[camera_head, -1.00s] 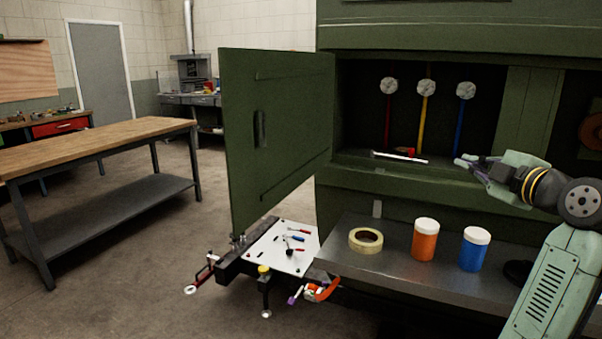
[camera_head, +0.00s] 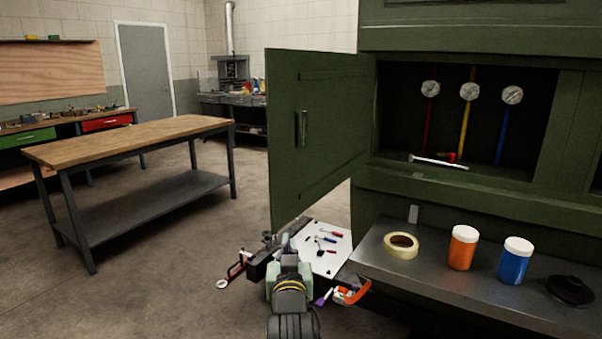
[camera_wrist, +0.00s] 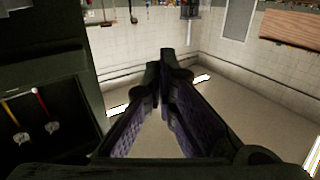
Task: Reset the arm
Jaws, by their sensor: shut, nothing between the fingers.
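My arm shows at the bottom middle of the head view, with my gripper (camera_head: 288,245) pointing away from the camera, left of the small white tool panel. In the wrist view my gripper (camera_wrist: 163,75) has its two dark fingers meeting at the tips, with nothing between them. The wrist view looks out tilted over the room's floor and walls, with the dark cabinet opening at its left edge.
The open green door (camera_head: 318,130) stands close beyond my gripper. A grey shelf (camera_head: 450,291) at right holds a tape roll (camera_head: 401,246), an orange jar (camera_head: 462,248) and a blue jar (camera_head: 515,262). A wooden-topped workbench (camera_head: 130,140) stands left, with clear floor between.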

